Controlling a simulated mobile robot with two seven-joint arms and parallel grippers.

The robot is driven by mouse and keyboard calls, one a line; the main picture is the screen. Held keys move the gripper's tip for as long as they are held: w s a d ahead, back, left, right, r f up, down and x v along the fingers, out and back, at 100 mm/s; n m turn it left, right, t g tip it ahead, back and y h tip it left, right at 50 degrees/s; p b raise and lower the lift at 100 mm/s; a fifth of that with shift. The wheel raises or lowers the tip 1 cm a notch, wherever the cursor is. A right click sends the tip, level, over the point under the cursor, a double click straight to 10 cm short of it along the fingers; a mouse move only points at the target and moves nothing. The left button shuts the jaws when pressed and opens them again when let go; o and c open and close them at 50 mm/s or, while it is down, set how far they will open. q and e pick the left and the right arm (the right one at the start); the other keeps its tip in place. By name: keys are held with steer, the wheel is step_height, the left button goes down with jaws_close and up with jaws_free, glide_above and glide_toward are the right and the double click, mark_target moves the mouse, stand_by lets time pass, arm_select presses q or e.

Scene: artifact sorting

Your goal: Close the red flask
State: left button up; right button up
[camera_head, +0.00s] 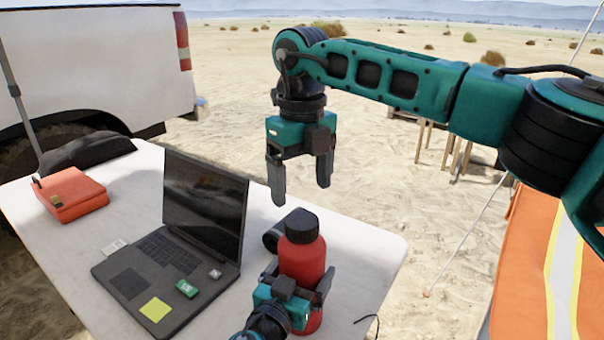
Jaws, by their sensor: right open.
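The red flask (302,258) stands upright at the front right of the white table, with a black cap (301,225) on its top. I cannot tell whether the cap is tight. My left gripper (298,283) comes in from below, with its fingers on both sides of the flask's body, and looks shut on it. The flask's lower part is partly hidden by this gripper. My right gripper (301,193) is open and empty, pointing down above the cap with a visible gap between them.
A dark rounded object (271,239) sits just left of the cap. An open laptop (203,205) stands left of the flask, with small items on it. An orange case (71,194) lies at the table's far left. The table (372,248) right of the flask is mostly clear, with a thin black cable.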

mark_target(302, 220)
steer(key=n, duration=0.5)
steer(key=shift+r+n, duration=0.2)
steer(key=shift+n, duration=0.2)
steer(key=n, duration=0.7)
steer(key=shift+r, duration=0.25)
steer(key=shift+f, duration=0.1)
steer(key=shift+f, duration=3.95)
steer(key=shift+c, duration=0.2)
steer(key=c, duration=1)
steer(key=m, duration=0.3)
steer(key=shift+m, duration=0.3)
steer(key=shift+c, duration=0.3)
steer(key=m, duration=0.4)
steer(key=shift+m, duration=0.3)
steer(key=o, duration=1.2)
steer(key=shift+c, duration=0.2)
